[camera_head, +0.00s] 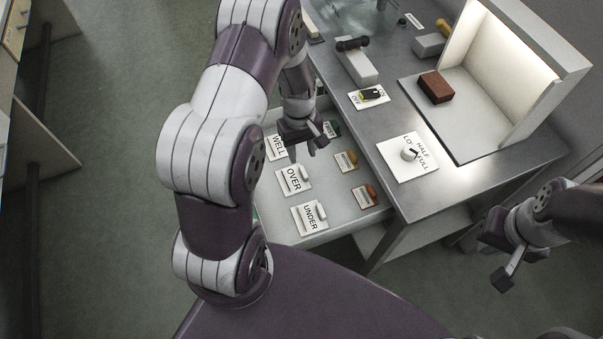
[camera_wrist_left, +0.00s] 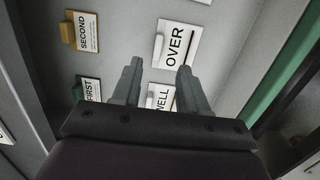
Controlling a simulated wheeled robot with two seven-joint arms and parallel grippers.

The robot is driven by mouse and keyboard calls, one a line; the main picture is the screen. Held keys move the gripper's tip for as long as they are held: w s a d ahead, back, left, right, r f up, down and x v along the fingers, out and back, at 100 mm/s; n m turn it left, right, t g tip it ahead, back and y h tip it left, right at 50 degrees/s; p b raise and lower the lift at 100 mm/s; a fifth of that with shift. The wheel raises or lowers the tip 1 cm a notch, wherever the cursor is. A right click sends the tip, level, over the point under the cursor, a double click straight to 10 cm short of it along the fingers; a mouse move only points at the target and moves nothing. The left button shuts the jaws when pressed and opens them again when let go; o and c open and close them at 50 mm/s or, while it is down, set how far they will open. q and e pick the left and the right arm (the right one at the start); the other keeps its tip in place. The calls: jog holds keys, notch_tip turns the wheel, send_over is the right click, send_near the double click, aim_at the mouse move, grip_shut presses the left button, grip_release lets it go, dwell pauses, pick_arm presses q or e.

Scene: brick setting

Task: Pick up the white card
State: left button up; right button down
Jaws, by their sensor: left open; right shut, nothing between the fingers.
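Three white cards with white grip blocks lie in an open grey drawer (camera_head: 334,211): WELL (camera_head: 277,149), OVER (camera_head: 293,181) and UNDER (camera_head: 309,217). My left gripper (camera_head: 303,152) is open and empty above the drawer, near the WELL and OVER cards. In the left wrist view, its fingers (camera_wrist_left: 160,72) point toward the OVER card (camera_wrist_left: 181,46), whose block lies ahead between the fingertips' directions. The WELL card (camera_wrist_left: 161,96) shows between the fingers, partly hidden by the gripper. My right gripper (camera_head: 507,272) is shut and empty, beyond the counter's right side.
FIRST (camera_wrist_left: 90,90), SECOND (camera_wrist_left: 86,32) and an orange-block card (camera_head: 364,196) form another column in the drawer. The metal counter (camera_head: 440,190) beside it holds a dial plate (camera_head: 398,164), a switch plate (camera_head: 357,101) and a brown brick (camera_head: 435,87) in a lit booth.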

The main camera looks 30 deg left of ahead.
aim_at(304, 172)
pick_arm(q)
jog(key=f, duration=0.8)
jog(key=shift+d+f, duration=0.15)
jog(key=shift+d, duration=0.2)
grip_shut()
